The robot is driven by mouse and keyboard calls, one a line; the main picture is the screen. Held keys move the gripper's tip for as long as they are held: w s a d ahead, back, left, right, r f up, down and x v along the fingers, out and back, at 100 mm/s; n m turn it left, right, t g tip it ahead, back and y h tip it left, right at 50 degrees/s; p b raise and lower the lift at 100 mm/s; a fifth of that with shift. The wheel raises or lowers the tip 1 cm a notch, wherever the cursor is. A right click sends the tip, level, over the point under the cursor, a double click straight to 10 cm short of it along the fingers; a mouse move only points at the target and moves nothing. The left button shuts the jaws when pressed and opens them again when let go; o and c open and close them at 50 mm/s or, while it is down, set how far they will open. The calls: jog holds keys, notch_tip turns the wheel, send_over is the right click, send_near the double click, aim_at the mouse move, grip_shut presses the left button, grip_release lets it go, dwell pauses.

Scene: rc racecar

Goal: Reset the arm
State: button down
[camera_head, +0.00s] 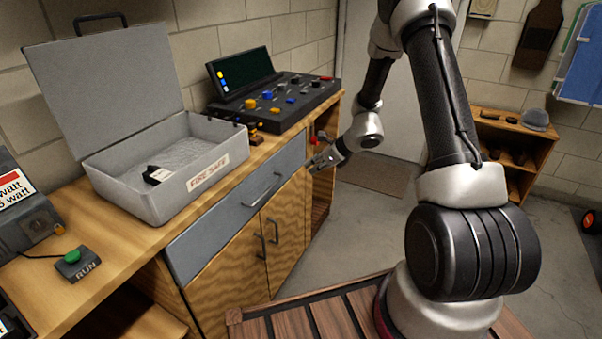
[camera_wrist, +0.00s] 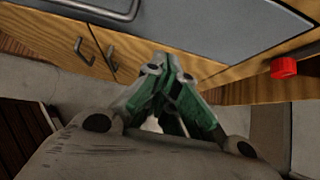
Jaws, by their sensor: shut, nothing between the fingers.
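My gripper (camera_head: 312,163) is at the end of my arm, in front of the workbench's right end in the head view. It is close to the front of the grey drawer (camera_head: 240,187) and the wooden cabinet doors (camera_head: 290,225). In the wrist view its green-lined fingers (camera_wrist: 170,72) come together at the tips and hold nothing. The drawer front also shows at the top of the wrist view (camera_wrist: 215,35), with the door handles at the upper left.
An open grey metal box (camera_head: 170,205) labelled "FIRE SAFE" stands on the workbench with a small dark item inside. A control panel (camera_head: 285,100) sits behind it. A green RUN button (camera_head: 72,256) is at front left. A red knob (camera_wrist: 284,68) is right in the wrist view.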

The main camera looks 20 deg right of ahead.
jog(key=s+d+r+n+g, duration=0.1)
jog(key=s+r+n+g, duration=0.25)
jog(key=s+n, duration=0.45)
jog(key=s+d+r+n+g, duration=0.15)
jog(key=s+r+n, duration=0.4)
jog(key=s, duration=0.55)
jog(key=s+d+r+n+t+h, duration=0.1)
jog(key=s+d+r+n+h, duration=0.1)
jog(key=s+r+n, duration=0.4)
jog(key=s+d+r+n+t+h, duration=0.2)
jog(key=s+r+n, duration=0.5)
jog(key=s+r, duration=0.5)
notch_tip(320, 180, up, 4)
jog(key=shift+s+d+f+h, duration=0.1)
jog(key=shift+s+d+h, duration=0.2)
jog(key=shift+d+h, duration=0.7)
jog(key=c, duration=2.2)
grip_release()
jog(key=shift+a+n, duration=0.25)
